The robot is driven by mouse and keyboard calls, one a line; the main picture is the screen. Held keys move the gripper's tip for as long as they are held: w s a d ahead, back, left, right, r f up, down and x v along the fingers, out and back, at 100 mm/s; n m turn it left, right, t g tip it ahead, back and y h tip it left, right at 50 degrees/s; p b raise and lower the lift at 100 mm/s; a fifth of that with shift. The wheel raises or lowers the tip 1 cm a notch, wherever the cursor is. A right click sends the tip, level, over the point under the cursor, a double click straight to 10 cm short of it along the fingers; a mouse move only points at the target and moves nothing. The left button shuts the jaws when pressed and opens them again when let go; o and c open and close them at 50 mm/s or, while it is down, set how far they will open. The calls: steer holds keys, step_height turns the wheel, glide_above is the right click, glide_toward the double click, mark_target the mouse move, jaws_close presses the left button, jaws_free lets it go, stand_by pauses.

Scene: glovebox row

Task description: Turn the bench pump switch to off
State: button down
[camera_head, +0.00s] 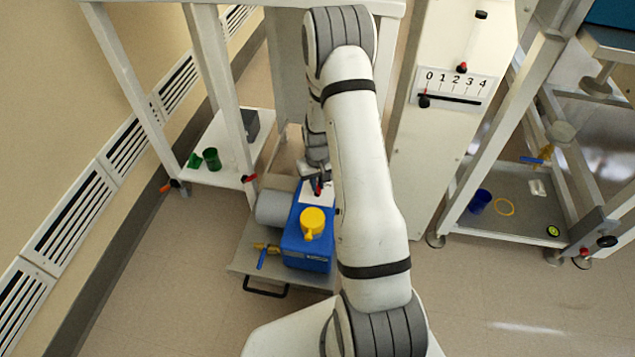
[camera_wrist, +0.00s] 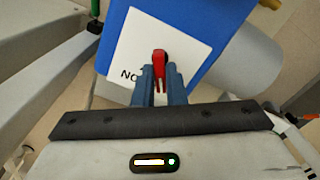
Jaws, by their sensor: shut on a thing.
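The bench pump (camera_head: 306,247) is a blue box with a yellow cap (camera_head: 313,221) and a grey cylinder (camera_head: 273,208) at its side, standing on a low grey shelf. In the wrist view the pump (camera_wrist: 208,62) fills the upper middle. A white label plate (camera_wrist: 130,55) on it carries a red switch lever (camera_wrist: 160,62); the letters "NO" show upside down or turned, and the rest is hidden. My gripper (camera_wrist: 160,88) is shut on the red lever, its blue-grey fingers on both sides. In the head view my gripper (camera_head: 317,180) is partly hidden by my arm.
A blue-handled brass valve (camera_head: 264,252) sits beside the pump on the shelf, above a dark pull handle (camera_head: 265,288). A white panel with a 0 to 4 slider scale (camera_head: 453,88) stands right of my arm. Frame legs stand close on the left (camera_head: 235,150). Open floor lies in front.

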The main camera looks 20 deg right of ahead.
steer(key=c, duration=1.5)
jaws_free()
step_height(320, 180, up, 8)
steer(key=p, duration=0.2)
steer(key=shift+f+p, duration=0.1)
steer(key=shift+p, duration=0.3)
steer(key=s+a+r+p, duration=0.2)
steer(key=r+p, duration=0.2)
steer(key=r, duration=0.7)
steer(key=s+a+r+t+p, duration=0.1)
steer(key=s+a+r+p, duration=0.3)
steer(key=r, duration=0.7)
steer(key=s+r+p, duration=0.1)
steer(key=r+p, duration=0.4)
steer(key=r, duration=0.5)
steer(key=shift+n+t, duration=0.3)
steer(key=shift+t, duration=0.5)
steer(key=s+a+r+p, duration=0.1)
steer(key=s+r+p, duration=0.3)
steer(key=r, duration=0.4)
steer(key=s+a+r+p, duration=0.2)
steer(key=s+r+p, duration=0.3)
steer(key=s+r, duration=0.2)
steer(key=s+a+r+p, duration=0.1)
steer(key=s+r+p, duration=0.4)
steer(key=r, duration=0.4)
steer(key=shift+s+a+r, duration=0.2)
steer(key=shift+s+a, duration=0.2)
steer(key=shift+s, duration=0.05)
